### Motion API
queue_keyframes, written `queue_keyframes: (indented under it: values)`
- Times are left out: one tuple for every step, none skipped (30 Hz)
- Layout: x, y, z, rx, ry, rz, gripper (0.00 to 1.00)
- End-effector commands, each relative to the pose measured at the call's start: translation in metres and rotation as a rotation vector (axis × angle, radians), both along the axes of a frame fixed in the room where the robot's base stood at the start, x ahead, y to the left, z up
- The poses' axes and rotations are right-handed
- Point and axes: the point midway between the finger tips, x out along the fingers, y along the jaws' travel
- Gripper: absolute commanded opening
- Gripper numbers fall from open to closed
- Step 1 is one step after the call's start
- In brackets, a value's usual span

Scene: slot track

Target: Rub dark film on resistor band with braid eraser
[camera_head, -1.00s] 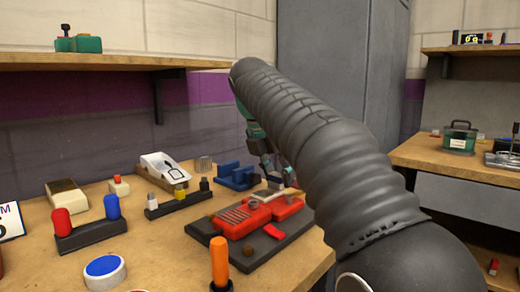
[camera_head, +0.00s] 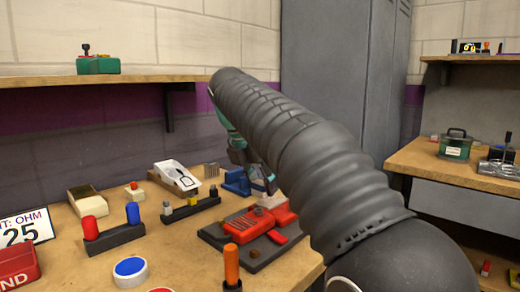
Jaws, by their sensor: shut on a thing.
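A red hand controller (camera_head: 244,227) lies on a dark grey base on the wooden bench, in the middle of the head view. The resistor band on it is too small and too covered to make out, and I cannot tell any dark film. My gripper (camera_head: 267,185) is over the controller's far side, pointing down, partly hidden behind my black-sleeved arm. It is shut on a small pale piece (camera_head: 271,200), seemingly the braid eraser, low at the controller. I cannot tell whether the piece touches the band.
An orange-handled tool (camera_head: 231,265) stands in front of the base. Blue blocks (camera_head: 238,181) stand behind it. Left are a rack with red and blue knobs (camera_head: 114,237), a blue-topped round pad (camera_head: 130,268) and a white tray (camera_head: 176,176). A shelf hangs above.

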Motion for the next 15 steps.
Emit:
queue_keyframes:
  values:
    - [0.000,0.000,0.008,-0.001,0.002,-0.001,0.03]
    - [0.000,-0.001,0.010,-0.001,0.002,-0.001,0.03]
    - [0.000,-0.001,0.013,-0.001,0.002,-0.001,0.03]
    - [0.001,-0.001,0.013,0.000,0.002,-0.002,0.03]
    - [0.001,-0.002,0.014,-0.001,0.001,-0.003,0.03]
    - [0.001,-0.002,0.018,-0.001,0.001,-0.004,0.03]
    - [0.001,-0.003,0.021,0.000,0.000,-0.004,0.03]
    - [0.002,-0.003,0.023,0.000,0.000,-0.004,0.03]
    - [0.002,-0.004,0.027,-0.001,0.001,-0.006,0.03]
    - [0.002,-0.004,0.030,0.000,0.000,-0.007,0.03]
    - [0.002,-0.005,0.032,-0.001,0.001,-0.008,0.03]
    - [0.002,-0.005,0.035,0.000,0.000,-0.009,0.03]
    - [0.003,-0.005,0.038,-0.001,-0.001,-0.010,0.03]
    - [0.003,-0.006,0.040,-0.001,0.001,-0.011,0.03]
    - [0.003,-0.007,0.044,-0.001,-0.001,-0.013,0.03]
